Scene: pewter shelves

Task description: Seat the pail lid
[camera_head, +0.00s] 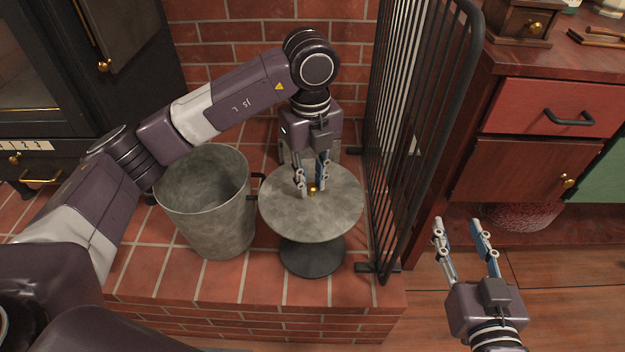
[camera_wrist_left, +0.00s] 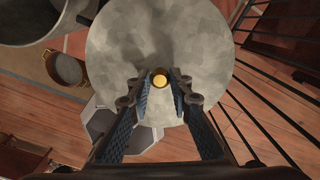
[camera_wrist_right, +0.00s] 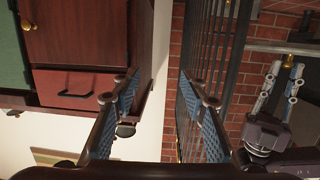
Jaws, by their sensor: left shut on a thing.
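The pail lid (camera_head: 290,222) is a round mottled grey disc with a small brass knob (camera_head: 312,191) at its middle. It is level over a dark round stand (camera_head: 312,258); whether it touches the stand is hidden. My left gripper (camera_head: 312,190) points down over the lid, shut on the knob. The lid (camera_wrist_left: 190,40) and knob (camera_wrist_left: 160,81) also show in the left wrist view. The grey metal pail (camera_head: 222,225) stands upright and uncovered just left of the lid, its handle bracket close to the lid's edge. My right gripper (camera_head: 458,225) is open and empty at the lower right.
A black barred fire screen (camera_head: 400,130) stands close right of the lid. A brick wall (camera_head: 220,42) is behind, a dark stove (camera_head: 45,90) at the left. A red cabinet (camera_head: 550,105) stands at the right. The brick hearth (camera_head: 165,270) has free room in front.

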